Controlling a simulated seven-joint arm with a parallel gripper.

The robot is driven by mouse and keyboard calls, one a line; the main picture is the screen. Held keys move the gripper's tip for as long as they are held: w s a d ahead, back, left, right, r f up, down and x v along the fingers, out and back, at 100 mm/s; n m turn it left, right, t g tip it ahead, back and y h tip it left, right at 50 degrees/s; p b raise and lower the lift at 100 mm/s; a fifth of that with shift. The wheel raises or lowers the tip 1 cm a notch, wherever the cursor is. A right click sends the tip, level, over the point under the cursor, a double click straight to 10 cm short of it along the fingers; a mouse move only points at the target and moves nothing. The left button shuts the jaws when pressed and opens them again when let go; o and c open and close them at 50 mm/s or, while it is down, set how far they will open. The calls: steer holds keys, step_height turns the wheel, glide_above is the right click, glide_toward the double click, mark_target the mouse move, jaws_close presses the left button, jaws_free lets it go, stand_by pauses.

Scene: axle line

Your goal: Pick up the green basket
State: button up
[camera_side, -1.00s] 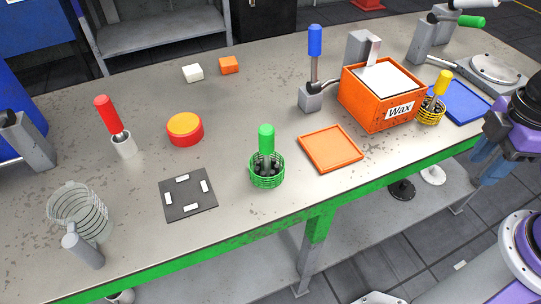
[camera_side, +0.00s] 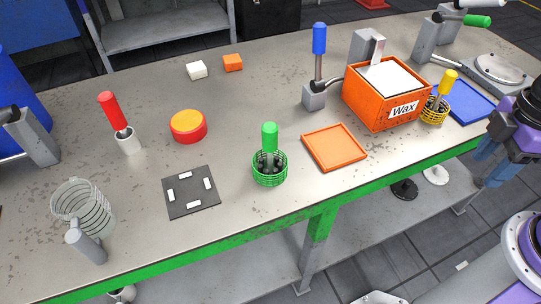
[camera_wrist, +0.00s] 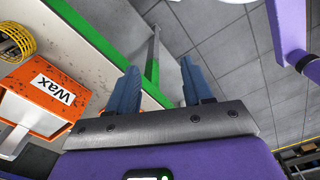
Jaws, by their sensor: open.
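The green basket (camera_side: 270,177) is a small wire basket with a green handle (camera_side: 269,137) standing up from it and dark parts inside. It stands on the grey workbench near its front edge, left of the orange tray. My gripper (camera_side: 488,168) is at the right edge of the side view, in front of the bench and far from the basket. In the wrist view my gripper (camera_wrist: 158,88) shows two blue fingers spread apart with nothing between them. The green basket is not in the wrist view.
An orange tray (camera_side: 335,156), the orange Wax box (camera_side: 377,112), a yellow basket (camera_side: 434,115) and a blue tray (camera_side: 469,105) lie right of the basket. A dark pad (camera_side: 190,208) with white marks lies to its left. The bench's front edge (camera_side: 240,235) is green.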

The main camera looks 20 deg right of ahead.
steer(key=shift+o, duration=0.3)
steer(key=w+a+m+t+y, duration=0.2)
steer(key=w+a+y, duration=0.15)
steer(key=a, duration=0.95)
steer(key=w+a+m+t+y, duration=0.2)
steer(key=w+a+m+y, duration=0.15)
steer(key=a, duration=1.05)
steer(key=m+t+h, duration=0.4)
steer(key=t, duration=0.5)
glide_above(265, 156)
steer(key=shift+f, duration=3)
jaws_close()
